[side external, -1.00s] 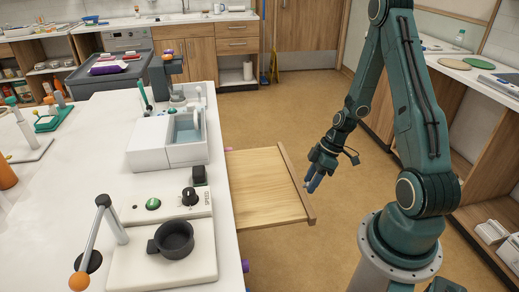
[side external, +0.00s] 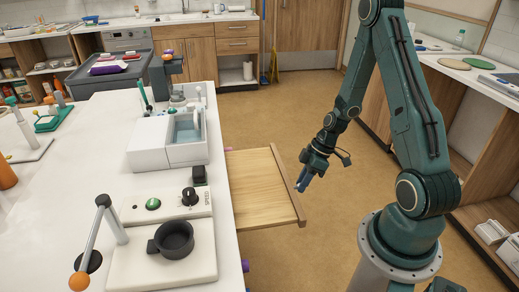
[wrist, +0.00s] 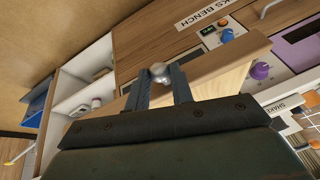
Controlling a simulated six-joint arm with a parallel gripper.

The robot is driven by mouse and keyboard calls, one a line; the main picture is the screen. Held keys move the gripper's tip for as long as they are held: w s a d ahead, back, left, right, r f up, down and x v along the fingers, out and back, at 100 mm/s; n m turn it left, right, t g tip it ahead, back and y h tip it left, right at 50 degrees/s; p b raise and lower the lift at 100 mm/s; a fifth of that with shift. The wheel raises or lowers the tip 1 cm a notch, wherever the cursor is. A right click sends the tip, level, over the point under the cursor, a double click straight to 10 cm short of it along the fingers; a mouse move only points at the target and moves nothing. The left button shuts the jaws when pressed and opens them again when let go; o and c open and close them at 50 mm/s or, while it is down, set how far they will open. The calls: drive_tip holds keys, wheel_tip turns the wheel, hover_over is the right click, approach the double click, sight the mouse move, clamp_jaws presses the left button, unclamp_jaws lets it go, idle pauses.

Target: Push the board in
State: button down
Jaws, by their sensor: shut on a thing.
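The wooden pull-out board (side external: 262,188) sticks out to the right from under the white counter, with a raised lip along its outer end. In the wrist view, part of the board (wrist: 222,82) shows past my fingers, with a round silver knob (wrist: 160,71) at its front. My gripper (side external: 300,187) is at the board's outer lip. In the wrist view my gripper (wrist: 160,78) has its two fingers on either side of the knob, shut on it.
The white counter (side external: 85,180) holds a black cup (side external: 174,239), a lever with an orange ball (side external: 79,281) and a white basin unit (side external: 187,140). A purple panel knob (wrist: 260,70) lies near the board in the wrist view. The floor (side external: 285,115) around the board is clear.

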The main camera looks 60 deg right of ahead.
sight(250, 191)
drive_tip(key=w+a, duration=1.1)
drive_tip(key=shift+w+a, duration=0.1)
drive_tip(key=c, duration=1.2)
unclamp_jaws()
drive_tip(key=shift+r, duration=0.1)
drive_tip(key=v, duration=1.3)
drive_tip(key=shift+d+r, duration=0.25)
